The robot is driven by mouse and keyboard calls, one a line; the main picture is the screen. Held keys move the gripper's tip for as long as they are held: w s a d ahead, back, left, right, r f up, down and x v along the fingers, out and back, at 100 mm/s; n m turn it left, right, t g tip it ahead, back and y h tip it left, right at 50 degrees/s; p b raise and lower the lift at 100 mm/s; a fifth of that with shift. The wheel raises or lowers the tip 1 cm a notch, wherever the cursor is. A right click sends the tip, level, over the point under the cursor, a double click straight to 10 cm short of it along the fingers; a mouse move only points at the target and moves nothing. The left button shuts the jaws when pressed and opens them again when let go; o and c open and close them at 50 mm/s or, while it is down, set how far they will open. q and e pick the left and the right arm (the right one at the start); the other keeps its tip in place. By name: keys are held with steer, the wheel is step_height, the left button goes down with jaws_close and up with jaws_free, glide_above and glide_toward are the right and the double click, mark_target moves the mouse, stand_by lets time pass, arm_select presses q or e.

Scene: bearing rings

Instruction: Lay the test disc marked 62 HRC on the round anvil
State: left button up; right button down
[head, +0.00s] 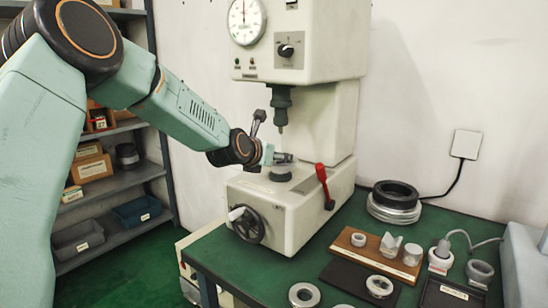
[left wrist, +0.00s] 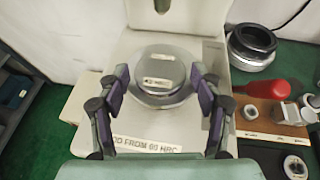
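A flat grey disc (left wrist: 160,68) with two small pale labels lies over the round anvil (left wrist: 160,101) in the left wrist view; its marking is too small to read. In the head view the anvil (head: 280,174) stands on the tester's base, below the indenter. My left gripper (left wrist: 160,74) has its two fingers spread on either side of the disc, with a narrow gap showing at each side. In the head view the left gripper (head: 283,158) is just above the anvil, and the disc is hard to make out. My right gripper is not in view.
The hardness tester (head: 305,110) has a red lever (head: 325,187) and a handwheel (head: 246,225). A wooden board (head: 358,255) with small parts, a black mat (head: 345,278) and stacked rings (head: 394,207) are on the bench to the right. Shelves (head: 110,182) stand at left.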

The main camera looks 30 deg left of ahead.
arm_select(q)
steer(key=shift+o, duration=1.3)
steer(key=shift+f, duration=0.15)
steer(key=shift+s, duration=0.15)
steer(key=v, duration=0.7)
steer(key=shift+r, duration=0.2)
steer(key=shift+s, duration=0.1)
steer(key=x, duration=0.7)
steer(key=shift+f, duration=0.1)
steer(key=shift+w, duration=0.25)
